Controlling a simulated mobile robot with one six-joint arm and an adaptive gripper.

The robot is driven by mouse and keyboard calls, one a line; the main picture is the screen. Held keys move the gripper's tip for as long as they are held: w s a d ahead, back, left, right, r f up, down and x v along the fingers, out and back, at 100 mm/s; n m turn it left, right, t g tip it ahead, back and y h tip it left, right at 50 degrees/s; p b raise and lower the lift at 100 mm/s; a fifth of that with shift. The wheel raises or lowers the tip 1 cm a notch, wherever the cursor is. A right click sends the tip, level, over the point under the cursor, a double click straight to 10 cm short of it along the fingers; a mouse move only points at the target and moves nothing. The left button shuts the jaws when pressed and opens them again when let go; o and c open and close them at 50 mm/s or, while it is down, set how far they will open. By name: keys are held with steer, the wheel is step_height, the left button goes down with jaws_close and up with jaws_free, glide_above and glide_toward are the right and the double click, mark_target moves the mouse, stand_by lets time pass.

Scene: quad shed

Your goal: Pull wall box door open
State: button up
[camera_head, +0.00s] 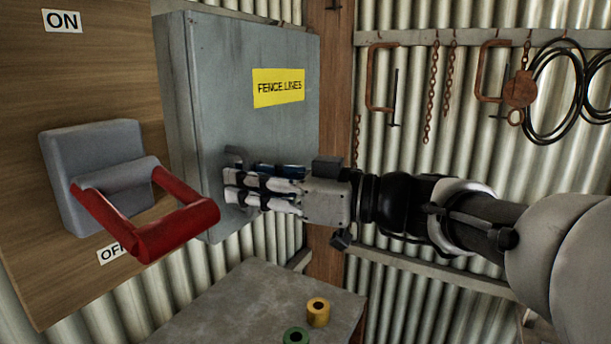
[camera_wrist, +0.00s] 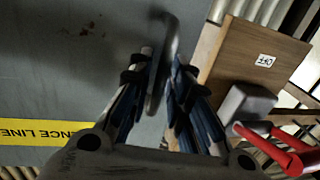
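The grey wall box (camera_head: 180,110) hangs on the wall, and its door (camera_head: 285,135) appears shut. The door carries a yellow FENCE LINES label (camera_head: 278,88), which also shows in the wrist view (camera_wrist: 45,132). A grey metal door handle (camera_head: 236,157) stands out near the door's left edge. In the wrist view the bar of the handle (camera_wrist: 169,45) runs between the two fingers. My gripper (camera_head: 229,187) is at the handle with its fingers on either side of the bar. The fingers look apart, with a narrow gap on the right finger's side. Part of the handle is hidden by the fingers.
A grey switch box (camera_head: 85,150) with a red lever (camera_head: 175,228) is on a wooden board at left, close to my gripper. A table (camera_head: 225,305) below holds a yellow roll (camera_head: 318,312) and a green roll (camera_head: 296,336). Chains and clamps hang at right.

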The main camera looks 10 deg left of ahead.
steer(key=shift+a, duration=0.1)
steer(key=shift+c, duration=0.3)
jaws_close()
stand_by(0.4)
